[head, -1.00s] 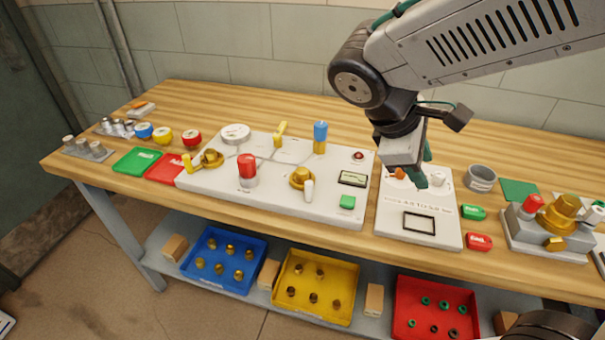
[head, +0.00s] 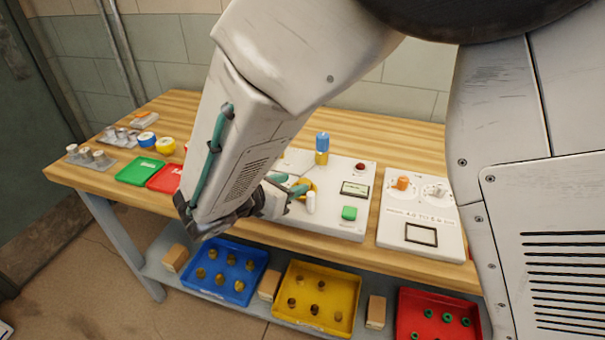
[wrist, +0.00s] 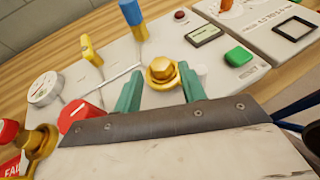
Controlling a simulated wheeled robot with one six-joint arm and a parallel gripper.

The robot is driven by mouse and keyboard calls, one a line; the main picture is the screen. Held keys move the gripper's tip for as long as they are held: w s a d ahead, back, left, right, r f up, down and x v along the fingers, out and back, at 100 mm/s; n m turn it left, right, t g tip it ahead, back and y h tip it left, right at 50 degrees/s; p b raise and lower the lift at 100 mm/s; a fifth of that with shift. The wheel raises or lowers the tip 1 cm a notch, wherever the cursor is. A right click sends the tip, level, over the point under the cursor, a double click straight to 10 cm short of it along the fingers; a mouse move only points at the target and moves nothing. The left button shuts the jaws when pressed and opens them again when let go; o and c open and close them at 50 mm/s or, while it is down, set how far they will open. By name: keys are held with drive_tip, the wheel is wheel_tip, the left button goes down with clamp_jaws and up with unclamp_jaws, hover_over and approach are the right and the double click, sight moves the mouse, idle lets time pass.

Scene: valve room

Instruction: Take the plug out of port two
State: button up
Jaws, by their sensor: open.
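A brass plug-like fitting (wrist: 162,70) with a round top and wide collar sits in the white panel (head: 345,220). In the wrist view it shows between and just beyond the two teal fingertips of my gripper (wrist: 159,82). The fingers are apart and hold nothing; I cannot tell if either touches the brass. In the head view my gripper (head: 288,184) is low over the panel and partly hides the fitting (head: 307,188). A white peg (head: 311,202) stands close by its right side. No port number is readable.
A blue-topped brass post (head: 321,148) and a yellow lever (wrist: 90,50) stand behind. A green button (head: 349,213) is right. My arm hides the panel's left part.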

sight(300, 183)
drive_tip(key=x, duration=0.4)
drive_tip(key=shift+w+f, duration=0.15)
drive_tip(key=shift+f, duration=0.35)
drive_tip(key=c, duration=0.8)
drive_tip(key=shift+c, duration=0.2)
